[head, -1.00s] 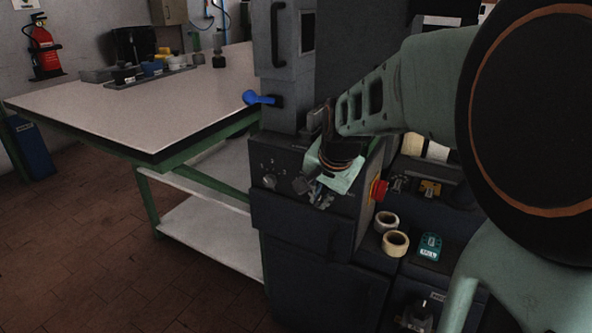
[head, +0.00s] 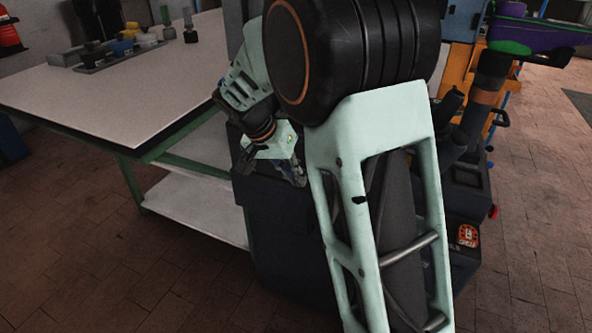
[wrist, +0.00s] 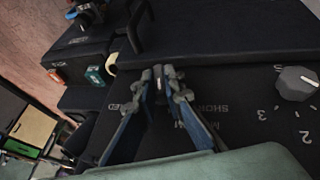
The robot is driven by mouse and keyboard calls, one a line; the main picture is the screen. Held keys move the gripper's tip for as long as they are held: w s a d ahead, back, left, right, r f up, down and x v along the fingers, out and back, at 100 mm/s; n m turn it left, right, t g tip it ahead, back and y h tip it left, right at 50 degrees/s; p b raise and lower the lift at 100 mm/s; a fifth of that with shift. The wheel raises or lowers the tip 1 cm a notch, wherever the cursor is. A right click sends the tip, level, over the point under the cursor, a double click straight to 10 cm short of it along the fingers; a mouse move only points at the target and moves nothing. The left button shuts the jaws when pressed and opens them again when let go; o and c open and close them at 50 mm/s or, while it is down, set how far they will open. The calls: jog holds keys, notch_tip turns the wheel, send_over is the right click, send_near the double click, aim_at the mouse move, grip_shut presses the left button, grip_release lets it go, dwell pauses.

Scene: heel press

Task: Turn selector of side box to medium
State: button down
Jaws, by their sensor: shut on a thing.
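The side box (head: 275,215) is a dark cabinet, largely hidden behind my arm in the head view. Its dark control panel (wrist: 240,110) fills much of the wrist view, with white lettering that includes "SHORT" and a word starting with "M". My gripper (head: 297,178) is at this panel, and its two fingers (wrist: 160,88) show in the wrist view. They are shut on the selector (wrist: 158,76), a small grey piece mostly hidden between the fingertips. Which label its pointer faces cannot be told. A round grey knob (wrist: 296,83) with numbers sits to the right.
A pale worktable (head: 100,95) with green legs stands to the left, with a tray of small items at its back. My arm covers the middle of the head view. A red-and-white label (head: 467,235) is at the right. Tiled floor is clear on both sides.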

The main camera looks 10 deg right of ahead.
jog(key=shift+g+h, duration=0.3)
jog(key=shift+h, duration=0.1)
jog(key=c, duration=2)
grip_release()
jog(key=v, duration=1.2)
